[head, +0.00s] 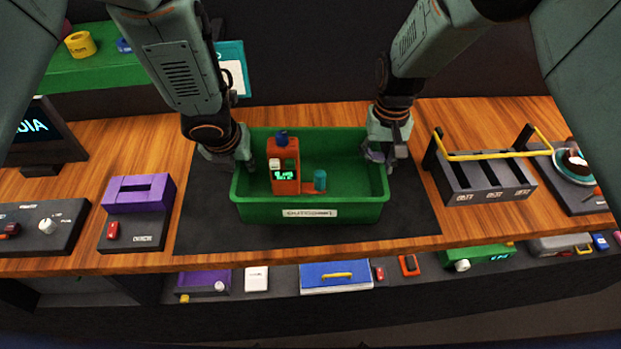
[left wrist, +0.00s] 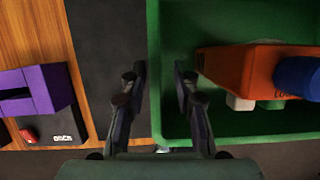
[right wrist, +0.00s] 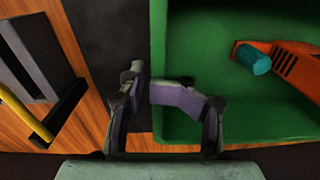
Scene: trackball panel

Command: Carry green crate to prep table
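The green crate (head: 345,212) sits level on a dark mat on the wooden counter. Inside it are an orange device (head: 285,172) with a small green display and a teal cylinder (head: 320,180). My left gripper (head: 238,163) is at the crate's left wall. In the left wrist view its fingers (left wrist: 157,88) stand apart on either side of the rim, with gaps. My right gripper (head: 383,156) is at the right wall. In the right wrist view its fingers (right wrist: 150,88) meet across the rim, the inner finger bent inward. The prep table cannot be identified.
Left of the mat (head: 205,232) are a purple box (head: 138,193) and a panel with a knob (head: 45,225). Right of it is a dark slotted rack (head: 485,182) with a yellow bar. Several items line a lower front shelf, including a blue case (head: 335,282). A green surface (head: 95,72) stands behind left.

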